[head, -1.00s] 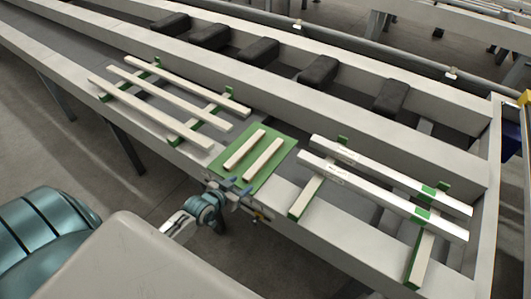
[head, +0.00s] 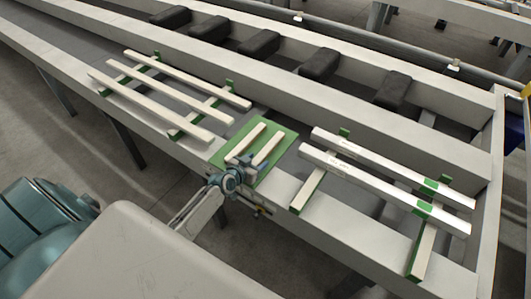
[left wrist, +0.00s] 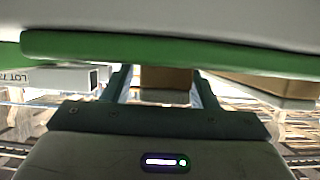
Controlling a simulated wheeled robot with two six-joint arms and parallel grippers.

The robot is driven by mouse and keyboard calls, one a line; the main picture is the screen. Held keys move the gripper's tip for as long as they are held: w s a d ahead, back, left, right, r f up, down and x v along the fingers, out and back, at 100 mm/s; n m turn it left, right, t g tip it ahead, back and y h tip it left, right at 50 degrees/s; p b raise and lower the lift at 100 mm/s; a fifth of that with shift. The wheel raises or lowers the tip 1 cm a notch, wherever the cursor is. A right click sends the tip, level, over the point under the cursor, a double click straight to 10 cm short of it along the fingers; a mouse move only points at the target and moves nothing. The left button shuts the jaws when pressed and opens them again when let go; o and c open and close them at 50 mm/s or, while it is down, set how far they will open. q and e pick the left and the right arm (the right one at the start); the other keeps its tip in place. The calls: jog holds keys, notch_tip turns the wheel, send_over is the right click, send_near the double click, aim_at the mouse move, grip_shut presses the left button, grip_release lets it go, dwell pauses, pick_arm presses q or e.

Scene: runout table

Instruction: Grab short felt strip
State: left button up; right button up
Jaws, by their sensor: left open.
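Two short cream strips lie side by side on a green mat (head: 222,154) on the table's near beam: a left strip (head: 246,138) and a right strip (head: 268,148). My left gripper (head: 243,161) is open at their near ends, over the mat's near edge. The left wrist view seems upside down, with the mat's green edge (left wrist: 170,47) across the top. There, the brownish end of one short strip (left wrist: 165,80) shows between the spread fingers, and the other strip (left wrist: 265,86) lies to the right. I cannot tell whether the fingers touch it. My right gripper is not in view.
Several long cream strips (head: 150,106) lie on green-topped supports left of the mat. Two white hollow bars (head: 385,190) lie on supports to the right, one close to the mat. Black blocks (head: 320,64) line the trough behind. The floor in front is clear.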

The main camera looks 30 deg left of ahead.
pick_arm(q)
jog(key=shift+c, duration=0.4)
jog(key=c, duration=1)
jog(key=shift+r, duration=0.1)
